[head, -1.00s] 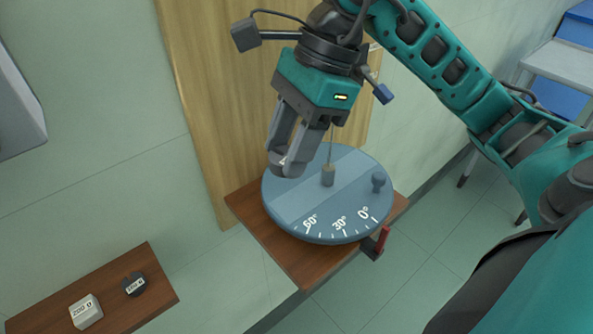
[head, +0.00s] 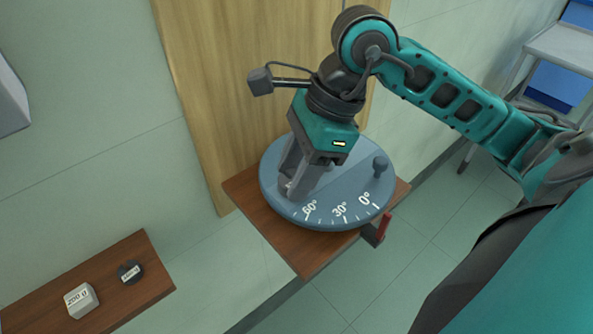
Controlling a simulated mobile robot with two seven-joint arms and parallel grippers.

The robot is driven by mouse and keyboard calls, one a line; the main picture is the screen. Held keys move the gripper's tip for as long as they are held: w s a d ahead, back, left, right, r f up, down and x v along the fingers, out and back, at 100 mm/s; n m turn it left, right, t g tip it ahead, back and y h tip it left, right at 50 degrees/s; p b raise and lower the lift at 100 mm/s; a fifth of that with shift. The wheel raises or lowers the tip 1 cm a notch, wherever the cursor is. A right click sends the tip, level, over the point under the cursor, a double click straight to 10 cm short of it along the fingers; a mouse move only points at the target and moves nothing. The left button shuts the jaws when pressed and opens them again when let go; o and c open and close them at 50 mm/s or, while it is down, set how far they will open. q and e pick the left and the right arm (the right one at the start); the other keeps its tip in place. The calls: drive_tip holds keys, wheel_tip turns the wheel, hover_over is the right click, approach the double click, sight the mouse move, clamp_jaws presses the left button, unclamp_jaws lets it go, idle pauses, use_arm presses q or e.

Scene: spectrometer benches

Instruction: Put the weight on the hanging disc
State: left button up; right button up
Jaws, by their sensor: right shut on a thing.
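A blue round disc (head: 277,171) with a degree scale marked 0°, 30° and 60° and a small upright knob (head: 380,166) sits over a wooden shelf. My right gripper (head: 295,190) points down over the disc's left part, low near its surface. It is shut on a small grey thing, likely the weight, mostly hidden between the fingers. I cannot tell whether it touches the disc. The disc's middle is partly hidden by the gripper. My left gripper is not in view.
The wooden shelf (head: 310,258) has a red-handled clamp (head: 383,228) at its right edge. A lower-left shelf (head: 125,303) holds a white block marked 200 g (head: 81,301) and a dark round labelled piece (head: 129,272). A wooden board (head: 200,95) stands behind.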

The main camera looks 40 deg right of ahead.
drive_tip(key=shift+f, duration=0.2)
drive_tip(key=shift+f, duration=0.15)
drive_tip(key=o, duration=1.2)
drive_tip(key=shift+r, duration=0.25)
drive_tip(key=p+v, duration=0.1)
drive_tip(key=v, duration=1.1)
